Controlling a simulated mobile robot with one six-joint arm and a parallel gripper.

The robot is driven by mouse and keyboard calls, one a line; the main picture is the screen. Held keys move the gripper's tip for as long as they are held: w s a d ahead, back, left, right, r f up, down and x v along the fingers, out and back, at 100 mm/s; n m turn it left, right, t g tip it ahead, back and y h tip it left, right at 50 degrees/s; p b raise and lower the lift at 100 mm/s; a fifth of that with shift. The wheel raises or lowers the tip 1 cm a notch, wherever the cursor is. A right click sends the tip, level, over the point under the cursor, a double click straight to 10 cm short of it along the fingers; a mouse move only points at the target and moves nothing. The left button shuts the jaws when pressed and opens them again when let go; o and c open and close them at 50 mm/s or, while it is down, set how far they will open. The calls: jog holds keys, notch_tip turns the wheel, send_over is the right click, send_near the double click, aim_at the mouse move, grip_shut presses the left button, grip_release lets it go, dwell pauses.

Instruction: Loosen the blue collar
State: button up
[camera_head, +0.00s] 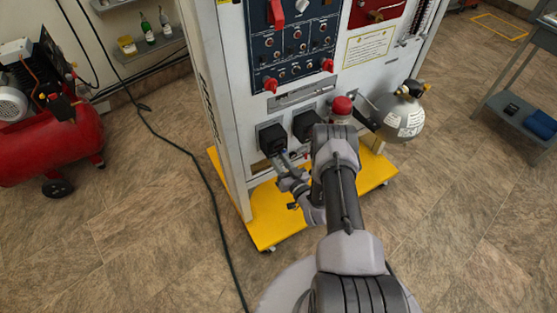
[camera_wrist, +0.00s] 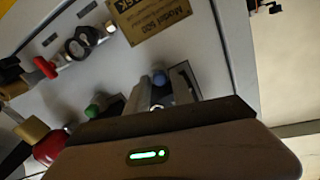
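The blue collar (camera_wrist: 159,78) shows in the wrist view on the pale panel, between and just beyond my gripper's two fingers. My gripper (camera_wrist: 161,92) has its fingers apart, one on each side of the collar. I cannot tell whether they touch it. In the head view my gripper (camera_head: 284,160) is at the lower front of the white trainer cabinet (camera_head: 222,110), below a black box-shaped fitting. Only a tiny speck of blue shows at its tips there. The lower part of the collar is hidden by the fingers and wrist.
A green knob (camera_wrist: 95,111) and a red knob (camera_wrist: 46,67) are left of the fingers in the wrist view. A grey cylinder (camera_head: 404,118) hangs at the cabinet's right. The yellow base (camera_head: 272,222) juts out below. A red compressor (camera_head: 50,145) stands left. A black cable crosses the floor.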

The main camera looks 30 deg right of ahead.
grip_shut()
jog(key=shift+n+p, duration=0.8)
jog(key=shift+n, duration=2)
jog(key=shift+s+f, duration=0.1)
jog(key=shift+o, duration=0.5)
grip_release()
